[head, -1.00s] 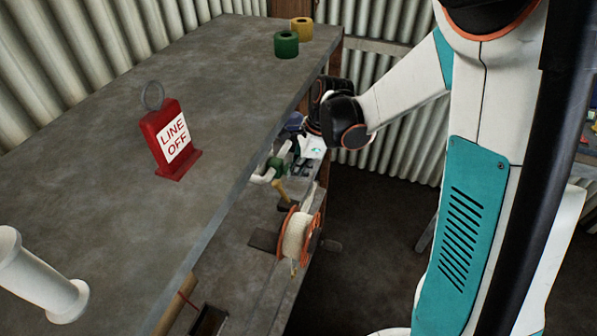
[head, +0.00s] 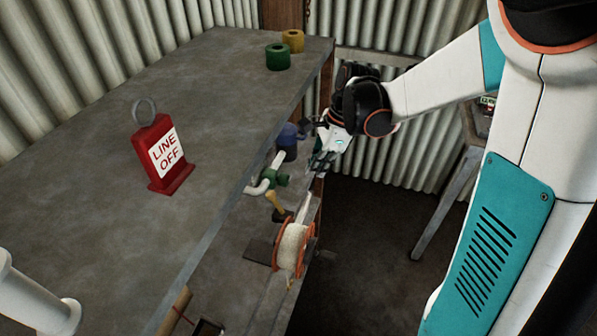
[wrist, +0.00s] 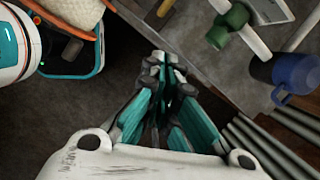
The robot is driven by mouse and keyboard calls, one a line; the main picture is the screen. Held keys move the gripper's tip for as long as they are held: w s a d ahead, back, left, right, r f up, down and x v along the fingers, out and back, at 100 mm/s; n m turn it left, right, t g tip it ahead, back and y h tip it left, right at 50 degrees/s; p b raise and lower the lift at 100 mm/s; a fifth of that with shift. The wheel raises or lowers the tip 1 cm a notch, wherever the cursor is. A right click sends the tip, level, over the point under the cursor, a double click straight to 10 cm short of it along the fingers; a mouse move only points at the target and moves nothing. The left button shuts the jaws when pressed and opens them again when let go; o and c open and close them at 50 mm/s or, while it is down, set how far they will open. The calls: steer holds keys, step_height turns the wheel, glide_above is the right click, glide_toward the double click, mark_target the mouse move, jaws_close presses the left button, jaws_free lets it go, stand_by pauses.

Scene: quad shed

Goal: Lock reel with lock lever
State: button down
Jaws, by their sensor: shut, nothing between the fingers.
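The reel (head: 291,248), with orange flanges and pale cord wound on it, stands at the edge of the lower shelf under the workbench. Part of its orange rim (wrist: 75,22) shows at the upper left of the wrist view. A yellow-handled piece (head: 274,201) with a dark foot sits just behind the reel; I cannot tell whether it is the lock lever. Its yellow end also shows at the top of the wrist view (wrist: 164,8). My gripper (head: 322,165) is shut and empty, beyond the reel and apart from it, over the shelf edge; its fingers (wrist: 165,65) point toward the shelf.
A green valve (head: 275,179) on white pipe and a blue mug (head: 287,141) stand on the shelf near my gripper. The bench top (head: 215,110) overhangs the shelf and carries a red LINE OFF sign (head: 163,155).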

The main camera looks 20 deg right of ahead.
steer(key=s+d, duration=0.1)
steer(key=d, duration=0.5)
steer(key=shift+s+d, duration=0.35)
steer(key=shift+d, duration=0.05)
